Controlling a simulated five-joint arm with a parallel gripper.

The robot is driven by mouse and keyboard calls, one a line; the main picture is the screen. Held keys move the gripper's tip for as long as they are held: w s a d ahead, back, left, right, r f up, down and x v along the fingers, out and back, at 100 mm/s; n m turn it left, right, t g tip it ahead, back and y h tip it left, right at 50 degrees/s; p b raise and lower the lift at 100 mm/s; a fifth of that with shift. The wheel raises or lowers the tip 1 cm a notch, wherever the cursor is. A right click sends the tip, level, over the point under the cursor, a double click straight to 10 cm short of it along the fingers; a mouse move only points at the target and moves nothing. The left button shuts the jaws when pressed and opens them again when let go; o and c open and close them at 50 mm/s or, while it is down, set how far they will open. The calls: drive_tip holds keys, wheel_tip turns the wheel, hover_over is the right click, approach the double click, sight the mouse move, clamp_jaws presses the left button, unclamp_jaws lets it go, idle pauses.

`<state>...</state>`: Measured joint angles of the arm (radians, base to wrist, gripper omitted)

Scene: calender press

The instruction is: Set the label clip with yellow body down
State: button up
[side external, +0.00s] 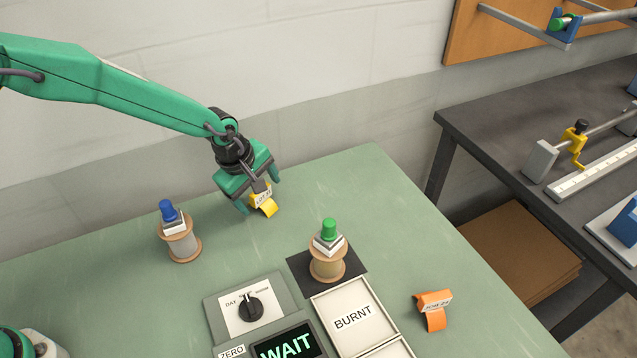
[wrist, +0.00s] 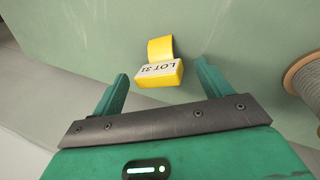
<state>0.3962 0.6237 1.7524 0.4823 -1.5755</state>
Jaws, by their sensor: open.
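The label clip with yellow body (side external: 268,207) rests on the green table toward the back, near its far edge. In the wrist view the yellow clip (wrist: 159,48) shows a white label reading LOT 31, upside down. My gripper (side external: 259,192) is over and beside the clip, low above the table. In the wrist view my gripper (wrist: 162,84) is open, with the clip's label end just ahead of and between the two fingertips. No finger visibly touches the clip in the wrist view.
A spool with a blue top (side external: 180,238) stands left of my gripper; a spool with a green top (side external: 327,257) stands on a dark pad. An orange clip (side external: 433,310) lies at the right. A dial panel (side external: 249,308), WAIT display (side external: 288,345) and BURNT tray (side external: 347,302) occupy the front.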

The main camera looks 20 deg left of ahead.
drive_tip(key=v, duration=1.2)
idle(0.6)
drive_tip(key=s+a+r+m+t, duration=0.1)
drive_tip(key=s+a+r+m, duration=0.5)
drive_tip(key=s+a+r, duration=0.5)
drive_tip(key=s+a+m, duration=0.3)
drive_tip(key=s+a, duration=0.1)
drive_tip(key=s, duration=0.2)
drive_tip(key=s+a+m+t+y, duration=0.1)
drive_tip(key=s+a+m, duration=0.3)
drive_tip(key=s, duration=0.2)
drive_tip(key=shift+s+a+f+m+t, duration=0.2)
drive_tip(key=shift+s+f+m+t, duration=0.1)
drive_tip(key=shift+s+f, duration=0.1)
